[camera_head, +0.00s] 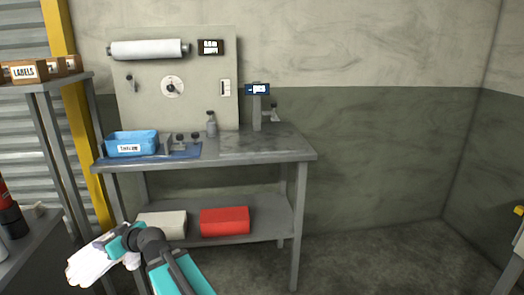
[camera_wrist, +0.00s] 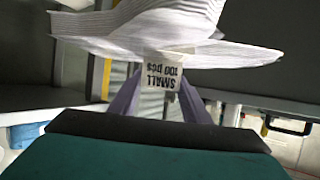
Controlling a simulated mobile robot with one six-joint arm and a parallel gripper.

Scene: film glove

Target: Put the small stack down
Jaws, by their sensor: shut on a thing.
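The small stack (camera_head: 92,264) is a bundle of white gloves at the lower left of the head view, held in the air in front of the workbench. In the wrist view the stack (camera_wrist: 180,28) fills the top, upside down, with a white tag (camera_wrist: 162,72) reading "SMALL 100 pcs". My gripper (camera_head: 118,244) is shut on the stack at the tag end. In the wrist view the fingers of my gripper (camera_wrist: 160,88) stand on both sides of the tag. The exact grip contact is partly hidden by the tag.
A shelf with "LABELS" boxes (camera_head: 23,72) stands left.

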